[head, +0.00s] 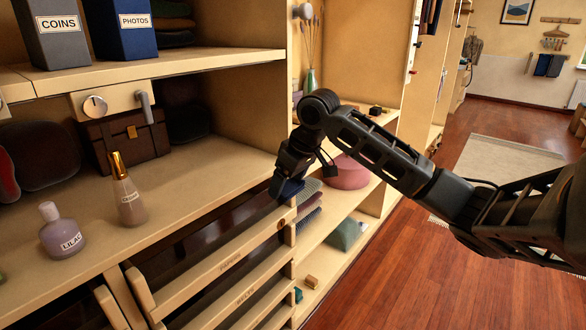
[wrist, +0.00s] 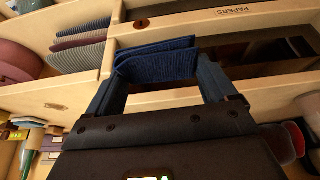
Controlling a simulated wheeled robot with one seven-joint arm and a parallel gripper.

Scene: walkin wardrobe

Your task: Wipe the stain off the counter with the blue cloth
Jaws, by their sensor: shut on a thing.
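The blue cloth (wrist: 155,62) is folded and pinched between the two fingers of my gripper (wrist: 160,75) in the wrist view. In the head view the dark blue cloth (head: 289,189) shows at the end of my gripper (head: 284,180), by the right end of the counter. The wooden counter shelf (head: 190,170) is bare near the gripper. No stain is clear on it. A small dark brown spot (head: 281,224) is on the right end of the drawer front below; it also shows in the wrist view (wrist: 141,22). I cannot tell whether it is a stain or a knob.
Open drawers, the top one labelled PAPERS (wrist: 237,12), stick out below the counter. A perfume bottle (head: 127,195), a lilac bottle (head: 62,232) and a brown chest (head: 130,140) stand on the counter. Folded cloths (wrist: 80,45) and a pink round box (head: 347,172) sit on shelves at right.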

